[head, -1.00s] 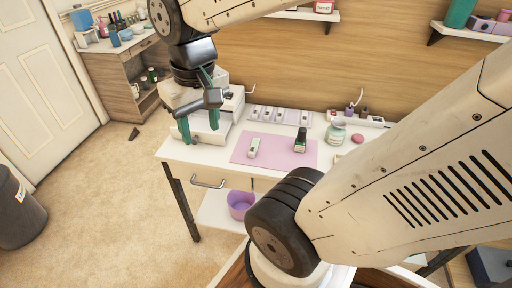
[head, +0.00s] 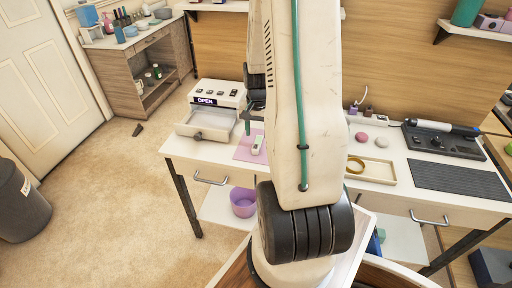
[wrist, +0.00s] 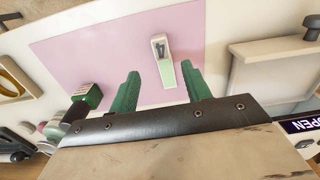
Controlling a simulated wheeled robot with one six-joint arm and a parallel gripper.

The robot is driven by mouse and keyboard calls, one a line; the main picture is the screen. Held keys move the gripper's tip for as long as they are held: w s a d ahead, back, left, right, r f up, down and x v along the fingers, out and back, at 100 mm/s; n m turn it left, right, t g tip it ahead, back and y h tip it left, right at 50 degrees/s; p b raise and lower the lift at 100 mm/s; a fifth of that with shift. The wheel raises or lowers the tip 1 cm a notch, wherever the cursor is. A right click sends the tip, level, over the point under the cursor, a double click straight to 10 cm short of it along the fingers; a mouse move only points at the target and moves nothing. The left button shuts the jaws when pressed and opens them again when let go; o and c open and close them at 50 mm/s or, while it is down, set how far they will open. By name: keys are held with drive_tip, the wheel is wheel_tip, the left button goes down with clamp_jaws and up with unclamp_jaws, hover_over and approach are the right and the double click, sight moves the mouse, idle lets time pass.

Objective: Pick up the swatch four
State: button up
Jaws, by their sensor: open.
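A small pale swatch (head: 257,145) with a green part lies on the pink mat (head: 243,152) on the white table. In the wrist view the swatch (wrist: 163,62) lies on the mat (wrist: 95,52), between the lines of my two green fingers and nearer the right one. My gripper (wrist: 160,72) is open and empty above the mat. In the head view my arm hides most of the gripper; one green finger shows left of the swatch. The tray of other swatches is hidden behind my arm.
A ring tray (head: 378,176) and black keyboard-like pad (head: 458,180) lie right.

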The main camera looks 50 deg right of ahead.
sight(256, 145)
drive_tip(key=f, duration=0.6)
drive_tip(key=shift+w+a+f, duration=0.15)
drive_tip(key=shift+a+f, duration=0.05)
drive_tip(key=shift+f, duration=0.15)
drive_tip(key=c, duration=1)
drive_tip(key=shift+r, duration=0.2)
